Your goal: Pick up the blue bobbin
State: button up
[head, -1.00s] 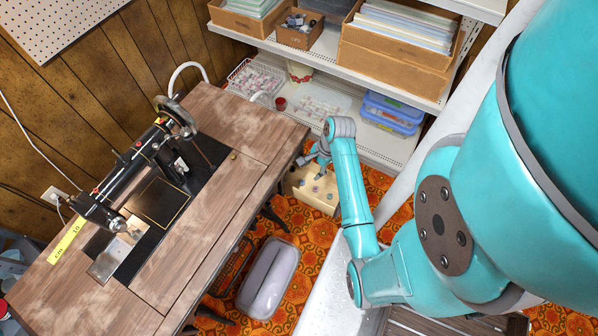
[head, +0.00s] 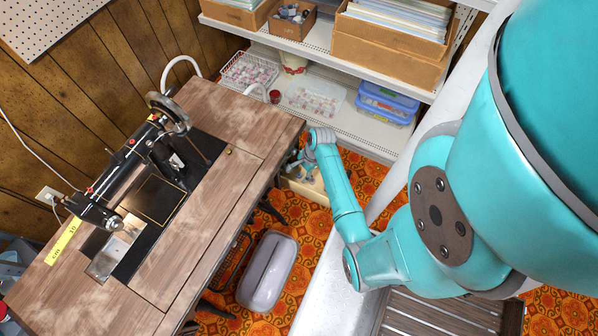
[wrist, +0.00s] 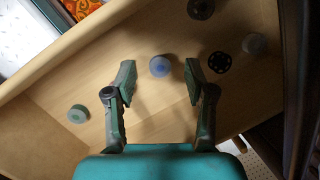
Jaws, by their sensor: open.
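The blue bobbin (wrist: 159,66) is a small round piece on the floor of a light wooden drawer (wrist: 150,100). In the wrist view it shows between the two fingertips of my gripper (wrist: 160,76), with a gap on each side. My gripper is open and empty. How high it is above the bobbin I cannot tell. In the head view the drawer (head: 306,189) is beside the sewing table, and my arm hides part of it. I cannot pick out the blue bobbin there.
Several other bobbins lie in the drawer: a green one (wrist: 77,114) at left, a black one with holes (wrist: 219,62) close by the right finger, and a grey one (wrist: 254,44). Drawer walls surround them. The sewing table (head: 215,200) and shelves (head: 345,125) flank my arm.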

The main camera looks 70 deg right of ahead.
jog(key=shift+f, duration=0.1)
jog(key=c, duration=0.8)
jog(key=shift+o, duration=0.2)
jog(key=shift+r, duration=0.65)
jog(key=s, duration=0.4)
jog(key=shift+s+a+f, duration=0.1)
jog(key=shift+s+a, duration=0.05)
notch_tip(320, 180, up, 14)
jog(key=shift+f, duration=0.1)
